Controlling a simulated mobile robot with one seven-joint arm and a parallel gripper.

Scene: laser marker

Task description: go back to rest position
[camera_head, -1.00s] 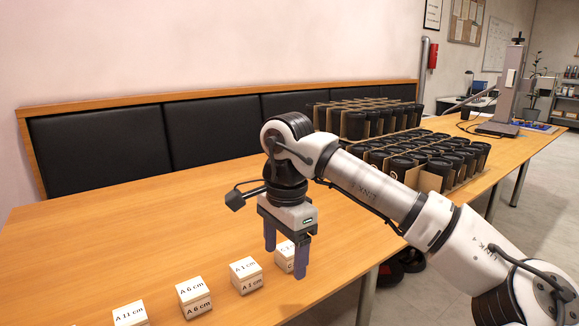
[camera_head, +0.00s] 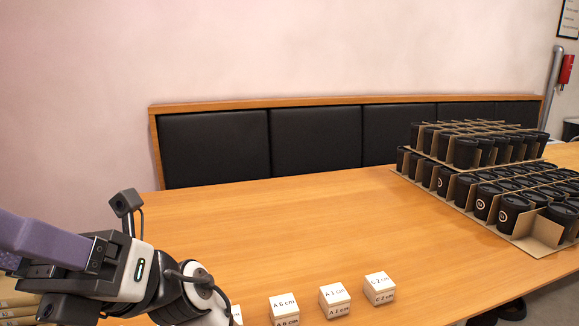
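My gripper (camera_head: 35,245) is at the lower left of the head view, turned sideways with its purple fingers pointing left. One finger shows clearly, and the fingertips are cut off by the picture's left edge, so its opening cannot be judged. The wooden table (camera_head: 290,225) stretches out to the right of my gripper. Small white labelled blocks stand along its near edge: a "C 2 cm" block (camera_head: 380,288), an "A 1 cm" block (camera_head: 335,300) and an "A 6 cm" block (camera_head: 284,308). Part of another block shows behind my wrist.
Black cups in cardboard dividers (camera_head: 480,190) fill the right part of the table. A black padded backrest (camera_head: 315,140) runs along the back edge. Brown cardboard (camera_head: 15,300) lies at the lower left, below my gripper. The table's middle is clear.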

